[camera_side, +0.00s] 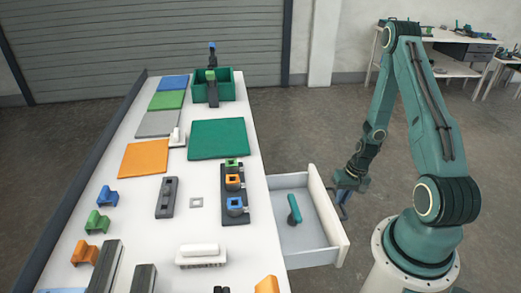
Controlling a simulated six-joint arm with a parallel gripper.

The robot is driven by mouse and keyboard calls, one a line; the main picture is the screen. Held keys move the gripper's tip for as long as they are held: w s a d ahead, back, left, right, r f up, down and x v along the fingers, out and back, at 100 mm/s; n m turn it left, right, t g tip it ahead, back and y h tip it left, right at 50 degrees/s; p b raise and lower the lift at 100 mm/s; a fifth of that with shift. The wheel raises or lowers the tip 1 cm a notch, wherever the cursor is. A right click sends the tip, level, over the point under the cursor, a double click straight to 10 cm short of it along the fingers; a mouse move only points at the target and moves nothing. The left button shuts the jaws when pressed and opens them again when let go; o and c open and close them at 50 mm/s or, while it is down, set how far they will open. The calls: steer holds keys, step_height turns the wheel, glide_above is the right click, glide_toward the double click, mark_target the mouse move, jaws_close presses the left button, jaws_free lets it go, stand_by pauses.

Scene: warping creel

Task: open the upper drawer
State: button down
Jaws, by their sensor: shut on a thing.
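The upper drawer (312,245) sticks out from the right side of the white table, pulled well open. Its pale grey inside shows, and a dark green handled tool (294,209) lies in it. My gripper (345,206) is at the outer face of the drawer front, shut on the drawer's dark handle (347,212). The gripper's fingers and most of the handle are small and partly hidden behind the drawer front. No lower drawer can be made out.
The white table (185,225) carries coloured mats, a green bin (226,92), a dark holder with coloured square pieces (235,208), and a white brush (201,254). Loose coloured clips lie at the left. The floor beyond the drawer is clear.

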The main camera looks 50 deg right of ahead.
steer(key=shift+s+d, duration=1.15)
steer(key=shift+s, duration=0.1)
steer(key=c, duration=1.5)
jaws_free()
steer(key=shift+o, duration=0.2)
steer(key=shift+d+r, duration=0.1)
steer(key=shift+r, duration=0.1)
step_height(320, 180, up, 13)
steer(key=s+d, duration=0.1)
steer(key=shift+s+d, duration=0.35)
steer(key=shift+s, duration=0.05)
steer(key=shift+r, duration=0.1)
